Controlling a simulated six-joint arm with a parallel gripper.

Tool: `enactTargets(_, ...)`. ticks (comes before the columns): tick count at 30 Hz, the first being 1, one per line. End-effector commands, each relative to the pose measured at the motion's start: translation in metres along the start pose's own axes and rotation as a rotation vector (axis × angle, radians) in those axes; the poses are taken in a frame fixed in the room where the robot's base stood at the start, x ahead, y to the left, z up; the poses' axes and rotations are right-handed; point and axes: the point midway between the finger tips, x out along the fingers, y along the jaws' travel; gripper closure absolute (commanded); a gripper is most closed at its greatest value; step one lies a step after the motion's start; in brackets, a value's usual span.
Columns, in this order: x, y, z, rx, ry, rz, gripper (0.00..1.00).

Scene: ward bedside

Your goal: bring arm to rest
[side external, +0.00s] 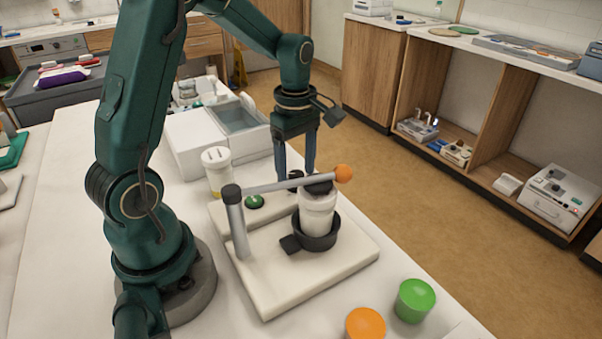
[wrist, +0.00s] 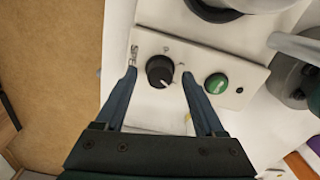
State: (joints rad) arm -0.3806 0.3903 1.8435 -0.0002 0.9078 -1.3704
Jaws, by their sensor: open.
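My gripper (side external: 296,170) is open, fingers pointing down, at the back of a white device (side external: 290,285). In the wrist view, the fingertips (wrist: 158,74) lie either side of a black knob (wrist: 160,71) with a gap on each side, touching neither. I cannot tell their exact height over the panel (wrist: 145,112). A green button (wrist: 216,83) sits right of the knob; it also shows in the side view (side external: 255,202). My arm is bent over the device.
A grey bar with an orange ball end (side external: 343,173) crosses above a white jar (side external: 317,222) in a black ring holder (side external: 316,240). A white-lidded bottle (side external: 217,180) and white bin (side external: 195,140) stand nearby.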

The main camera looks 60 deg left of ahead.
Motion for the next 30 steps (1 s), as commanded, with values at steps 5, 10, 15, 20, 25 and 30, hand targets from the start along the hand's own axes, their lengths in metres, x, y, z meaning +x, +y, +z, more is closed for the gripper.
enactTargets(5, -0.01, 0.002, 0.0, -0.087, 0.0, 0.005, 0.29)
enactTargets(10, -0.021, 0.001, 0.0, -0.085, 0.0, 0.002, 0.29)
enactTargets(15, -0.024, 0.0, 0.0, -0.084, 0.0, -0.001, 0.29)
enactTargets(20, -0.024, 0.0, 0.0, -0.083, 0.0, 0.0, 0.29)
enactTargets(25, -0.024, 0.0, 0.0, -0.082, 0.0, 0.0, 0.29)
enactTargets(30, -0.024, 0.0, 0.0, -0.082, 0.0, 0.0, 0.29)
